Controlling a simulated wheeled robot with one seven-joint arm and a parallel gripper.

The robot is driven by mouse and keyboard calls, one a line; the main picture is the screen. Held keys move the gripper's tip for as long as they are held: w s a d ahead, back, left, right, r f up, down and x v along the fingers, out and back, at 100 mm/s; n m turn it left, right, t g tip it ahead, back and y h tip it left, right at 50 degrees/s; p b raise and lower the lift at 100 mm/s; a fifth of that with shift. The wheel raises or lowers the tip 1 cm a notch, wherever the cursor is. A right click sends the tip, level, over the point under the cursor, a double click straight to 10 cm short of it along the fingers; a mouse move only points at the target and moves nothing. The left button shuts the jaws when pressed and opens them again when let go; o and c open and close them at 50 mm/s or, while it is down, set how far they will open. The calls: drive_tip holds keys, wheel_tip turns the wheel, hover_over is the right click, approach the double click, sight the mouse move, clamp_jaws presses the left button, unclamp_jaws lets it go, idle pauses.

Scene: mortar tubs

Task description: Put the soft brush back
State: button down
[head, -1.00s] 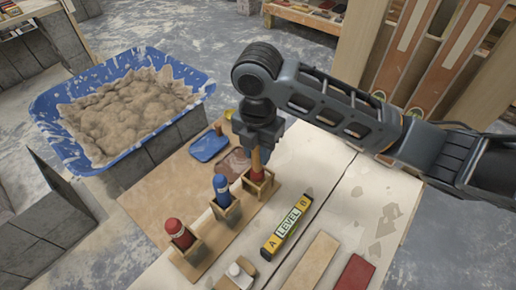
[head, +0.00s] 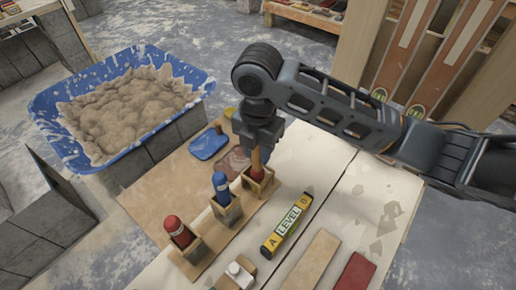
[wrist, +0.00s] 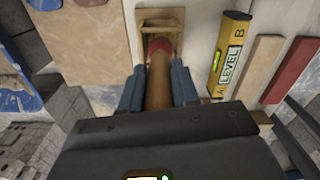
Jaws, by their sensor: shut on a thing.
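The soft brush has a tan wooden handle (wrist: 158,82) and a red lower part (head: 257,172). It stands roughly upright, with its red end inside the far wooden holder (head: 262,186) of a row on the board. In the wrist view the red end meets the holder (wrist: 160,17); how deep it sits is hidden. My gripper (head: 258,140) is above this holder, its two fingers shut on the handle; they show on both sides of it in the wrist view (wrist: 158,88).
A blue-handled tool (head: 222,190) and a red-topped tool (head: 178,231) stand in the nearer holders. A yellow level (head: 287,226) lies to the right. A blue mortar tub (head: 50,110) stands at the left. A blue lid-like piece (head: 208,145) lies behind the holders.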

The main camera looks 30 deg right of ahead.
drive_tip(key=c, duration=0.8)
unclamp_jaws()
drive_tip(key=shift+o, duration=0.2)
wheel_tip(320, 180, up, 8)
drive_tip(key=shift+f+p, duration=0.15)
drive_tip(key=shift+p, duration=0.2)
